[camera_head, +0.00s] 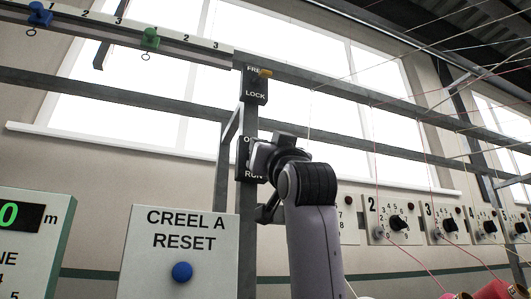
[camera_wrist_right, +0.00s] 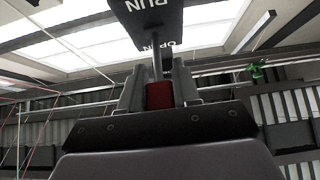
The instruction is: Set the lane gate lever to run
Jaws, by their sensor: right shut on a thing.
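The lane gate plate (camera_head: 241,160) is a dark box on the grey post in the head view, marked OPEN at top and RUN below. My right gripper (camera_head: 262,157) is in front of it and hides most of its middle. In the right wrist view the plate (camera_wrist_right: 150,20) appears upside down. A metal lever stem (camera_wrist_right: 157,58) stands out from it and crosses the OPEN word. My right gripper (camera_wrist_right: 160,88) is shut on the lever's red knob (camera_wrist_right: 159,97), one finger on each side. I cannot tell the lever's exact angle. My left gripper is not in view.
Above is a FREE/LOCK box (camera_head: 254,86) with a yellow lever (camera_head: 265,72). A CREEL A RESET panel (camera_head: 180,258) with a blue button stands at lower left. Numbered dial boxes (camera_head: 386,221) and thin yarns lie to the right. A blue slider (camera_head: 39,15) and green slider (camera_head: 150,38) sit on the rail.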

